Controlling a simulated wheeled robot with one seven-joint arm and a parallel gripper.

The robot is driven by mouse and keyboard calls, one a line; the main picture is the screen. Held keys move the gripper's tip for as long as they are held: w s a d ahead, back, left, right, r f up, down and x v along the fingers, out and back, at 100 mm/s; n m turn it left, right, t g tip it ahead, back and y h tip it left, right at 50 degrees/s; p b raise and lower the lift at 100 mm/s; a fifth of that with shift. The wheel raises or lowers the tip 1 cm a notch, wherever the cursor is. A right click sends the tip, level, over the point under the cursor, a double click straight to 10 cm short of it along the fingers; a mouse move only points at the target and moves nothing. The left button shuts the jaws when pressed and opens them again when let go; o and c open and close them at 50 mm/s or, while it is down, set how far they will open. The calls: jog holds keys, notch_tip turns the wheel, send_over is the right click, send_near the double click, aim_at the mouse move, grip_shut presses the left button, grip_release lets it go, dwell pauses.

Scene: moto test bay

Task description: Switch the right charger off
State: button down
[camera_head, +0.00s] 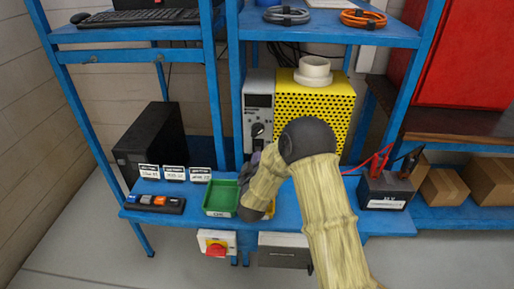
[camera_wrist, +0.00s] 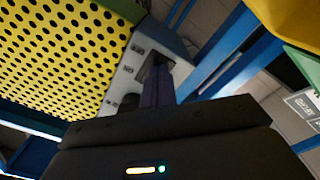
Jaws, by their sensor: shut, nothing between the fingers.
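No label that I can read marks a right charger. A grey front panel with a dark display and a black knob (camera_head: 258,112) stands at the left of a yellow perforated housing (camera_head: 318,100) on the blue bench. The wrist view shows this grey panel (camera_wrist: 120,80) close up, with small dark fittings on it. My gripper (camera_wrist: 157,65) is shut and empty, its fingertips at or just in front of the panel; I cannot tell if they touch. In the head view my arm hides most of the gripper (camera_head: 254,158) and the panel's lower part.
A dark battery with red leads (camera_head: 385,188) is at right. Blue posts flank the space.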

jog(key=shift+w, duration=0.55)
jog(key=shift+w+d+r, duration=0.1)
jog(key=shift+w+r, duration=0.05)
jog(key=shift+r, duration=0.1)
dwell(0.4)
jog(key=shift+s+f, duration=0.2)
jog(key=shift+s, duration=1.3)
jog(key=s+b, duration=0.1)
jog(key=s, duration=0.5)
jog(key=shift+a, duration=0.2)
